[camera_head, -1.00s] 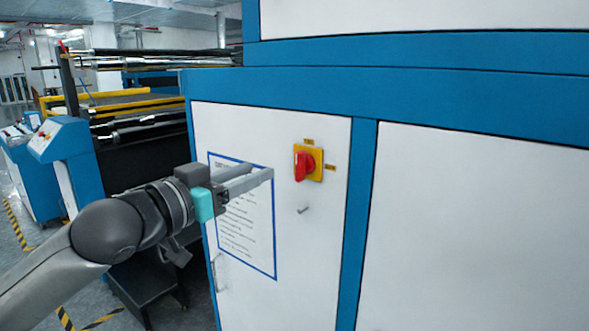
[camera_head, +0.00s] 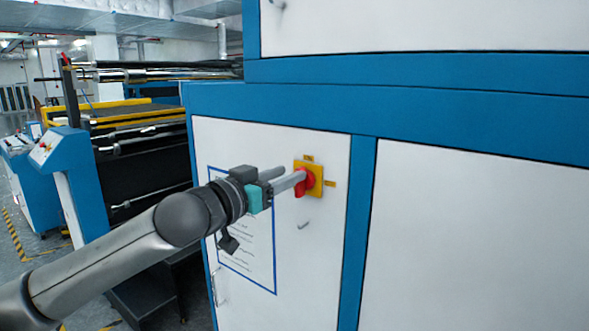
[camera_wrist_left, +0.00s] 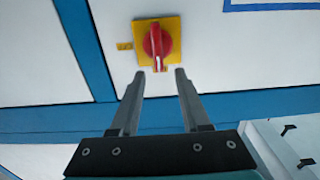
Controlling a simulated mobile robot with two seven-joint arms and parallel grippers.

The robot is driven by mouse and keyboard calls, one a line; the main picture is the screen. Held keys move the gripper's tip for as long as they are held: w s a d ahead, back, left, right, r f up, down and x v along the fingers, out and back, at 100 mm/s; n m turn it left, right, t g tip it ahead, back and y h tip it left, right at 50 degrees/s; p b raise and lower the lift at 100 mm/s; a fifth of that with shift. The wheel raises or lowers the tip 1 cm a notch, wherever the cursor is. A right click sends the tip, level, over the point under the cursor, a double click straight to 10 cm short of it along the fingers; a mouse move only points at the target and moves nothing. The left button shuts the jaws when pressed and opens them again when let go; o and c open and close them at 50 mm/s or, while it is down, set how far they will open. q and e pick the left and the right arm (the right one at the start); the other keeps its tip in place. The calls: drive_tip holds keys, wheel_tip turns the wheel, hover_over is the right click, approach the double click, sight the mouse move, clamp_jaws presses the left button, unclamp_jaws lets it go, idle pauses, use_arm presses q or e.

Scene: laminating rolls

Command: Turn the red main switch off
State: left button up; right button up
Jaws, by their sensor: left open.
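The red main switch (camera_head: 304,183) is a rotary knob on a yellow square plate (camera_head: 318,178), on the white door of the blue-framed cabinet. In the left wrist view the red knob (camera_wrist_left: 157,41) lies just beyond the fingertips, its grip bar standing roughly upright in the picture with a white mark at the lower end. My left gripper (camera_head: 290,177) is open, its fingers pointing at the knob; in the wrist view the fingertips (camera_wrist_left: 160,75) lie apart on either side below the knob's lower end. Contact cannot be told. My right gripper is not in view.
A blue-edged notice sheet (camera_head: 247,255) hangs on the cabinet door (camera_head: 325,235), partly hidden by my left arm. Roller machinery (camera_head: 145,150) and a blue control console (camera_head: 62,150) stand at the left.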

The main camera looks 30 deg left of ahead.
sight(302, 182)
use_arm(q)
drive_tip(key=shift+w+d+p, duration=0.2)
drive_tip(key=shift+w+p, duration=0.4)
drive_tip(key=shift+w, duration=1.05)
clamp_jaws()
